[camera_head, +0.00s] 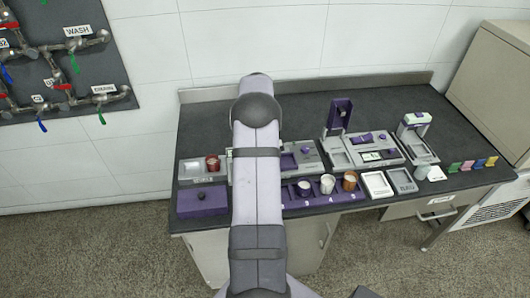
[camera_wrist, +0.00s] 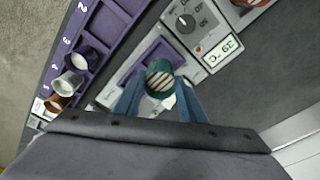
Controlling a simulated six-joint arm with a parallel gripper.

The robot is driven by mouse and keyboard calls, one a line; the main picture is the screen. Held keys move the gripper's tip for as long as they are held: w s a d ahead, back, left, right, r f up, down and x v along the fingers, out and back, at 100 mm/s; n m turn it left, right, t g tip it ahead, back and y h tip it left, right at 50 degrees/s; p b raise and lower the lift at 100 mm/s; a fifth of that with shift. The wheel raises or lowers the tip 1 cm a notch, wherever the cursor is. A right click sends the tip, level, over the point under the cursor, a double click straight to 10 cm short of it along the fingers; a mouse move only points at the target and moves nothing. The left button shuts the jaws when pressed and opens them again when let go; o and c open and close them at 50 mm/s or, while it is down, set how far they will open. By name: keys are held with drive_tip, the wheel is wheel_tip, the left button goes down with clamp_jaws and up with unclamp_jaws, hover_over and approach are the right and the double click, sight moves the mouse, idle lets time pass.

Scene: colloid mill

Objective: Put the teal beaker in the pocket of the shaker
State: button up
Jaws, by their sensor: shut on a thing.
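The teal beaker (camera_wrist: 152,68) is in my gripper (camera_wrist: 160,84), between its two blue fingers, in the wrist view. I look into its open top, which has a pale striped inside or base. Below it lies a grey device (camera_wrist: 119,90) with a purple square recess (camera_wrist: 135,72), which looks like the shaker and its pocket. The beaker overlaps this recess in the picture; I cannot tell how high above it the beaker is or whether they touch. In the head view my arm hides the gripper and beaker.
A purple numbered rack (camera_wrist: 108,20) holds a purple cup (camera_wrist: 80,60), a white cup (camera_wrist: 69,84) and a copper cup (camera_wrist: 56,102). A grey unit with a dial and display (camera_wrist: 219,53) stands beside the shaker. A red beaker (camera_head: 212,163) stands at the bench's left.

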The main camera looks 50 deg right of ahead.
drive_tip(key=shift+f+p, duration=0.75)
drive_tip(key=shift+f, duration=1.65)
drive_tip(key=shift+f, duration=0.2)
drive_tip(key=o, duration=1)
drive_tip(key=shift+o, duration=0.2)
drive_tip(key=shift+r, duration=0.1)
wheel_tip(320, 180, up, 12)
drive_tip(key=a+b, duration=0.1)
drive_tip(key=b, duration=0.2)
drive_tip(key=shift+w+a, duration=0.15)
drive_tip(key=shift+a, duration=0.05)
drive_tip(key=shift+r, duration=0.1)
